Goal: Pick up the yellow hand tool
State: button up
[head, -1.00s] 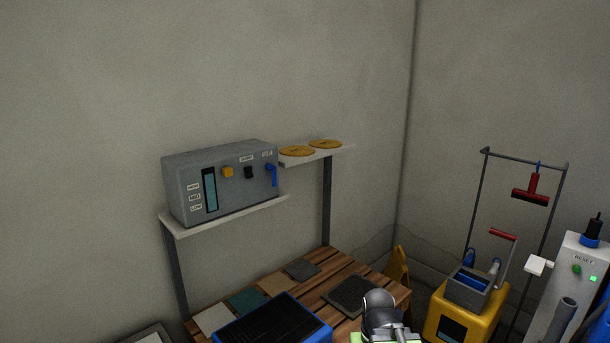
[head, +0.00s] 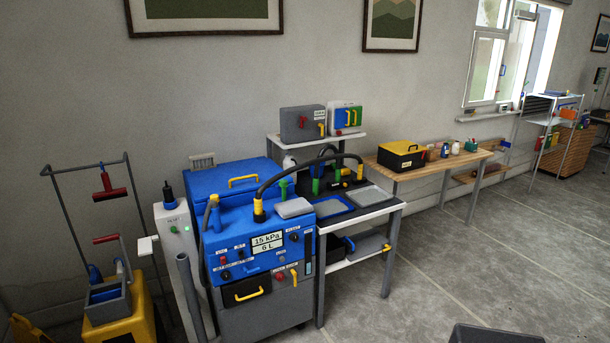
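I cannot pick out the yellow hand tool with certainty in the head view. Small dark, green and yellow items (head: 345,174) stand crowded on the black-topped work table (head: 372,209), too small to tell apart. A black hose with a yellow end piece (head: 259,211) arches over the blue-topped machine (head: 270,243) in the middle. My gripper is not in view.
A yellow mop bucket (head: 122,326) and a rack with a red squeegee (head: 109,194) stand at left. A black and yellow toolbox (head: 402,154) sits on a wooden bench (head: 440,167). Open grey floor (head: 450,265) lies at right. A dark box-like shape (head: 492,334) shows at the bottom edge.

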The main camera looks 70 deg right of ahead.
aim_at(360, 179)
jog(key=z, duration=0.1)
jog(key=k, duration=0.1)
jog(key=z, duration=2.75)
jog(key=k, duration=0.6)
jog(key=u, duration=0.15)
jog(key=i, duration=0.6)
jog(key=z, duration=1.2)
jog(key=i, duration=1.3)
jog(key=u, duration=0.05)
